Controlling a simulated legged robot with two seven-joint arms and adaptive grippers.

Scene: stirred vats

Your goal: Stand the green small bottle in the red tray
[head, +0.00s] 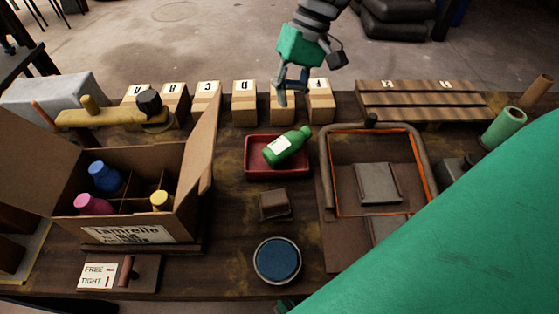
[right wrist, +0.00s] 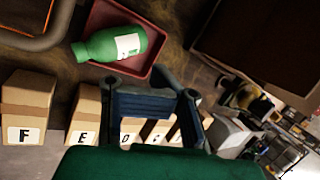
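The green small bottle (head: 287,147) with a white label lies on its side, tilted, in the red tray (head: 262,171). Its neck points to the upper right and reaches the tray's rim. In the right wrist view the bottle (right wrist: 112,44) lies in the tray (right wrist: 136,14) with its neck to the left, beyond the fingers. My right gripper (head: 291,88) is beyond the tray, above the lettered boxes. Its fingers (right wrist: 152,92) are apart with nothing between them, clear of the bottle. My left gripper is not in view.
A row of lettered boxes (head: 244,108) stands behind the tray. An open carton (head: 190,190) with several bottles is at left. A dark block (head: 274,206) and a blue round dish (head: 277,260) are in front. An orange-edged frame (head: 328,185) stands right of the tray.

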